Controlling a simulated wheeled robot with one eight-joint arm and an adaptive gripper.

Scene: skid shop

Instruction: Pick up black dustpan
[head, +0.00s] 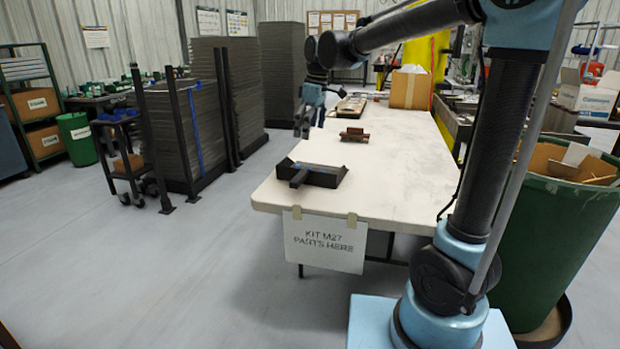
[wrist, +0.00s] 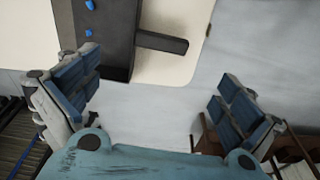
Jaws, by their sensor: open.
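My gripper (head: 311,118) hangs above the table's left side, apart from the dustpan. In the wrist view my gripper (wrist: 157,75) has its two blue-padded fingers spread wide with nothing between them.
A paper sign (head: 324,242) hangs from the front edge. A green bin (head: 555,240) with cardboard stands at right. Stacked dark sheets (head: 200,130) stand left; the floor between is clear.

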